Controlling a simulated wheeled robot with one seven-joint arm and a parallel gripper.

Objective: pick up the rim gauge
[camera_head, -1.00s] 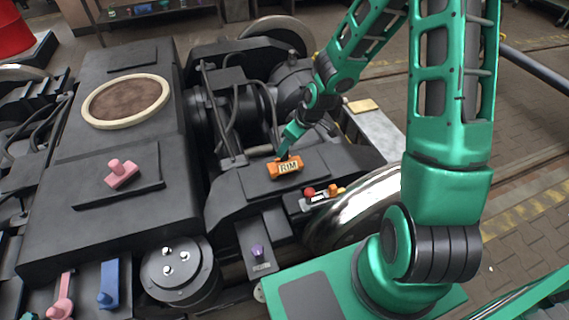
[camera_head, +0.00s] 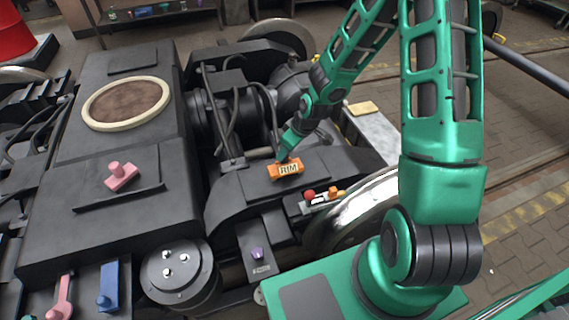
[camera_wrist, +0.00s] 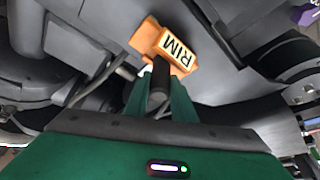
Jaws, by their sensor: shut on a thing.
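The rim gauge (camera_head: 286,170) is an orange block with a pale label reading "RIM". In the head view it is at the dark flat top of the bogie frame, near the middle. My gripper (camera_head: 283,160) reaches down to it from the upper right. In the wrist view the rim gauge (camera_wrist: 168,46) shows at the tips of my green fingers (camera_wrist: 160,75), its label seen rotated. My gripper is shut on it. I cannot tell whether the gauge touches the surface beneath. Part of it is hidden by the fingers.
A red knob (camera_head: 309,195) and an orange piece sit on a small dark tray just below right. A shiny wheel (camera_head: 355,213) curves close to my arm. A purple knob (camera_head: 257,253) stands lower down. A pink piece (camera_head: 121,176) sits on the left block. Cables lie behind the gauge.

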